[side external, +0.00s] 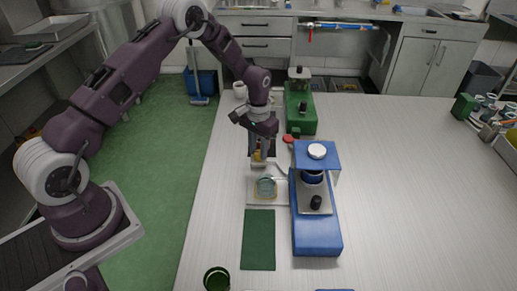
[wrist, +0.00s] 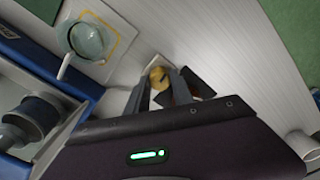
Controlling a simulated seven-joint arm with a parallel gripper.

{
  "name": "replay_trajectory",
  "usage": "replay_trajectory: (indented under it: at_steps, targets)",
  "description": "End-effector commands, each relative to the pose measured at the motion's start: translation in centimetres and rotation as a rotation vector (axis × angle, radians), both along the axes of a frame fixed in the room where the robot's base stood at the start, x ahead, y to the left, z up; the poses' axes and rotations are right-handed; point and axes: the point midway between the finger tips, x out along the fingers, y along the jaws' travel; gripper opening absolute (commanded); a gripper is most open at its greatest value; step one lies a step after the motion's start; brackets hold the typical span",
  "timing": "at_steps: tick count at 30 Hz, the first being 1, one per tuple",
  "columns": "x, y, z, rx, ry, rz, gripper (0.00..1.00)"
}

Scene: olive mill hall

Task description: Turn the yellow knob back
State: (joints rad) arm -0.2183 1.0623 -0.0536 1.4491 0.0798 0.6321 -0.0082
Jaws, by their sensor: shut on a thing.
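The yellow knob (side external: 257,155) sits on a small pale base left of the blue device in the side external view. It also shows in the wrist view (wrist: 157,75), at the tips of my fingers. My gripper (side external: 260,150) points down over the knob and is shut on it; in the wrist view my two fingers (wrist: 162,85) close on it from either side. The knob is partly hidden by the fingers, and I cannot tell how far it is turned.
The blue device (side external: 317,232) stands right of my gripper. A glass dish (side external: 265,187) lies on a pale plate in front, with a dark green mat (side external: 258,240) nearer. A green device (side external: 300,108) and a white cup (side external: 240,90) stand behind. The table's right half is mostly clear.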

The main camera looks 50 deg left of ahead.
Motion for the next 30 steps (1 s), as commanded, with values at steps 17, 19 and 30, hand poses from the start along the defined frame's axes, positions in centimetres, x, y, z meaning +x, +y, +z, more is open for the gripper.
replay_trajectory:
  at_steps: [17,19,30]
  targets:
    - [-0.01,-0.01,0.06,-0.001,0.001,-0.151,0.0]
    - [-0.01,-0.01,0.06,0.0,0.001,-0.153,0.0]
    - [-0.01,0.0,0.05,0.0,0.0,-0.152,0.48]
